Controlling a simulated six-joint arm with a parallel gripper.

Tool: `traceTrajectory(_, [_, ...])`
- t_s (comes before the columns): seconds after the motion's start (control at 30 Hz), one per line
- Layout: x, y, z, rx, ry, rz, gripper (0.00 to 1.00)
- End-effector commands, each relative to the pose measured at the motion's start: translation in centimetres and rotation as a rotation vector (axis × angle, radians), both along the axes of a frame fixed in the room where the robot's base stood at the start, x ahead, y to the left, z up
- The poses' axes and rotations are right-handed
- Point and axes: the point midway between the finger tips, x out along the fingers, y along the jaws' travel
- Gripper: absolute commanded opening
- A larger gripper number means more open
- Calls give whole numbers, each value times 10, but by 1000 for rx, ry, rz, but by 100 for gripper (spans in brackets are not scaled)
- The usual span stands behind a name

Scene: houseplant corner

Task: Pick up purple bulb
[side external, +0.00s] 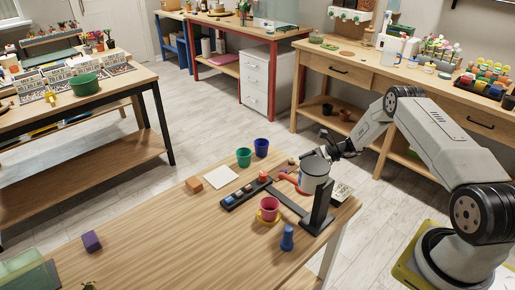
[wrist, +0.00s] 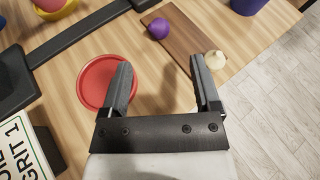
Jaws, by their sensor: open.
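The purple bulb (wrist: 158,28) is a small round thing near the top of the wrist view. It rests at the left side of a brown board (wrist: 177,42). A cream bulb (wrist: 215,60) with a pointed tip is on the same board, to the right. My gripper (wrist: 161,64) is open and empty. Its two fingers are spread apart, and the purple bulb shows beyond them, clear of both tips. In the side view my wrist is over the right end of the table, and I cannot make out the bulb there with certainty.
A red saucer (wrist: 93,72) lies partly behind the left finger.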

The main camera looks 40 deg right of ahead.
Motion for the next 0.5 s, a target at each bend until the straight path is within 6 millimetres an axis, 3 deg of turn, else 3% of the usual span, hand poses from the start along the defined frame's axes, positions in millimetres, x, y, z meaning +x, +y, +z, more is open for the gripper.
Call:
traceTrajectory(0.23, [11, 15, -8, 1, 0, 2, 80])
traceTrajectory(0.5, [13, 18, -9, 0, 0, 1, 80])
